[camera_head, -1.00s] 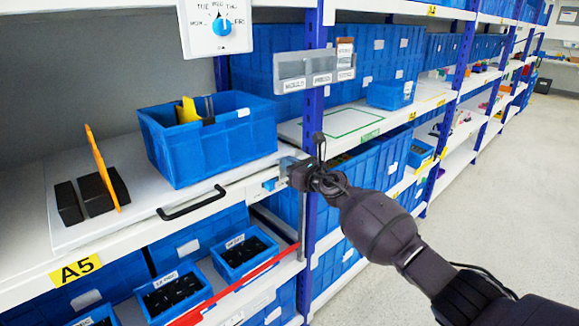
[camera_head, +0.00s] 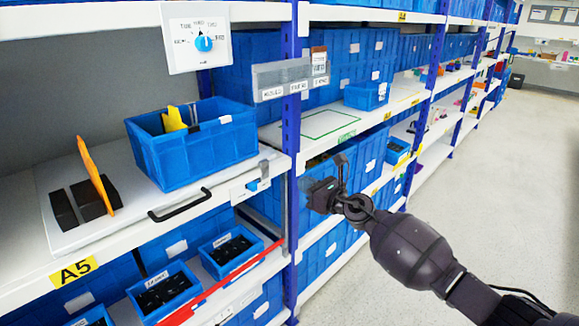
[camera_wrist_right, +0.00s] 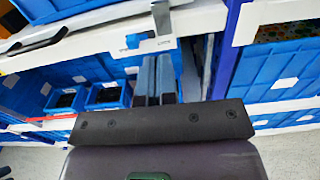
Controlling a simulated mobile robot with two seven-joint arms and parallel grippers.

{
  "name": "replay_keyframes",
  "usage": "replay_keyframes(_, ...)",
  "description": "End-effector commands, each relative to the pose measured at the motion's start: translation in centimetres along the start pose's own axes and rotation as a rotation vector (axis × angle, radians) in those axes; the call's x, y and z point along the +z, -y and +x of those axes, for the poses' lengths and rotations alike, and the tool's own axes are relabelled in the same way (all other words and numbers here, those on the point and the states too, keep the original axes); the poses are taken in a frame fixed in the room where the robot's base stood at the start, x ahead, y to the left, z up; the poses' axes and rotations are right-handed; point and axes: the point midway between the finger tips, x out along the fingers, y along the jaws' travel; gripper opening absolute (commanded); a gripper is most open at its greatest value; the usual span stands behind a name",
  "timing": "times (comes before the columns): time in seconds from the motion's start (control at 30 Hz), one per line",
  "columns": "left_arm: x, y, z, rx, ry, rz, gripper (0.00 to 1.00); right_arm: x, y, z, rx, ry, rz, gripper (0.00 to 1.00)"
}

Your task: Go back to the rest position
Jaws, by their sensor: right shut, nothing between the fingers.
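My right gripper (camera_head: 308,187) is in front of the blue shelf post, apart from the shelf edge, with nothing in it. In the right wrist view its two fingers (camera_wrist_right: 155,78) are side by side and shut. A white panel (camera_head: 187,60) with a blue rotary knob (camera_head: 204,44) and day labels hangs at the upper left, well away from the gripper. A small blue switch (camera_head: 258,186) on a white plate sits on the shelf edge, left of the gripper. It also shows in the right wrist view (camera_wrist_right: 133,41), beyond the fingers. My left gripper is not in view.
A blue bin (camera_head: 200,160) with yellow things stands on the white shelf board (camera_head: 130,205), which has a black handle (camera_head: 180,208). An orange plate (camera_head: 92,170) stands beside black blocks (camera_head: 64,210). The blue post (camera_head: 291,140) is close to the gripper. The floor (camera_head: 480,180) at right is clear.

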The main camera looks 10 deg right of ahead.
Motion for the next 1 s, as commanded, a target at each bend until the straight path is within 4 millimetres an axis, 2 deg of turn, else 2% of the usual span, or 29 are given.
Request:
replay_keyframes(0.07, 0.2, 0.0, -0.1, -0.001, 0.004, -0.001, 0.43, 0.1, 0.1, -0.1, -0.008, 0.007, 0.041, 0.00)
replay_keyframes(0.17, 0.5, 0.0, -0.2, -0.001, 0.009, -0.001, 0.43, 0.9, 0.4, -0.1, -0.028, 0.047, 0.198, 0.00)
replay_keyframes(0.37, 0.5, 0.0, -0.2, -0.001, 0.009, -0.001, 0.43, 5.8, -0.5, -0.2, -0.018, 0.215, 0.680, 0.00)
replay_keyframes(0.43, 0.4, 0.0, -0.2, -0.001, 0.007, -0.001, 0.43, 6.3, -0.9, -0.8, -0.012, 0.262, 0.867, 0.00)
replay_keyframes(0.5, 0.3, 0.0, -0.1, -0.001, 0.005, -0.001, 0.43, 6.0, -1.2, -1.8, -0.012, 0.302, 1.067, 0.00)
replay_keyframes(0.57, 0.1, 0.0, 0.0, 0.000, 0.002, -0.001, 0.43, 5.0, -1.5, -2.9, -0.020, 0.333, 1.248, 0.00)
replay_keyframes(0.67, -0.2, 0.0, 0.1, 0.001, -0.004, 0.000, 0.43, 2.5, -1.9, -5.4, -0.046, 0.381, 1.568, 0.00)
replay_keyframes(0.8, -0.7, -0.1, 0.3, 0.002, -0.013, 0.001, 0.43, -1.9, -2.6, -9.3, -0.111, 0.445, 1.964, 0.00)
replay_keyframes(1.0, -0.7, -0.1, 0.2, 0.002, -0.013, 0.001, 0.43, -8.3, -4.2, -15.5, -0.232, 0.538, 2.401, 0.00)
